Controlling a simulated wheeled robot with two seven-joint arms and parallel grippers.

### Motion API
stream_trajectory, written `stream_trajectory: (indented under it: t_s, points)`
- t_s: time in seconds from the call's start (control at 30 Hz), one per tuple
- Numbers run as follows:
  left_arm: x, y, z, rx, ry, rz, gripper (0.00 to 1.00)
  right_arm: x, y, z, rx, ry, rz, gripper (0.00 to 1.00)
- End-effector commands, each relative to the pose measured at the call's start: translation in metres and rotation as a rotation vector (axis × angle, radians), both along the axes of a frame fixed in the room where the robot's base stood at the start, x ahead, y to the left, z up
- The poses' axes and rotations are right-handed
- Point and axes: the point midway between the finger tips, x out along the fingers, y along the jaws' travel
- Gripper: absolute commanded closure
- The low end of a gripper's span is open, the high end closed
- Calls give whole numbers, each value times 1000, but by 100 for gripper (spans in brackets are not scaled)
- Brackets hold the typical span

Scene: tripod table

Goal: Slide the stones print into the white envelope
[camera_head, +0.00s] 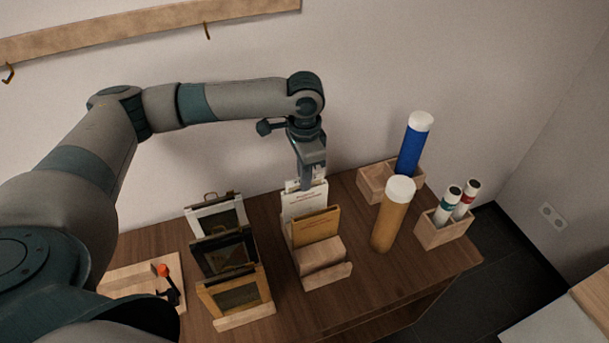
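The white envelope (303,203) stands upright in a wooden rack on the table, behind a tan envelope. My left gripper (305,185) points straight down at the envelope's top edge. A small pale card (291,186), which looks like the stones print, shows on both sides of its fingers, just above the envelope. The gripper appears shut on this print. The print's picture is too small to make out, and its lower part is hidden by or behind the envelope. My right gripper is out of view.
The wooden rack (325,278) holds the tan envelope (317,226) in front. Left of it stand several frames (238,297) in a row. Right are a tan tube (393,215), a blue tube (412,145) in a box, and a box (443,232) with two white tubes.

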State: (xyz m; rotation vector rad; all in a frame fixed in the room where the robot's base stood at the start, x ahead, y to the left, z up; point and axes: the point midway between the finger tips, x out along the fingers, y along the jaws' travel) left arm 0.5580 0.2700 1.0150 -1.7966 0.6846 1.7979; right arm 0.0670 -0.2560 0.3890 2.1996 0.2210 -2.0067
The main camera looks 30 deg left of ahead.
Motion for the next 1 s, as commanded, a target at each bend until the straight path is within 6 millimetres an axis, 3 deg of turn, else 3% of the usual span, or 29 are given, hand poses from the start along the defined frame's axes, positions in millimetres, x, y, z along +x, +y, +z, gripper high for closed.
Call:
stream_trajectory:
  t_s: [0.47,0.6,1.0]
  points:
    - [-1,0,-6,1,4,0,100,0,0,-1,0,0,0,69]
    - [-2,0,-7,1,6,0,75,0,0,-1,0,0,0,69]
    - [-3,0,-8,2,9,0,75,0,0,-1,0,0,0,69]
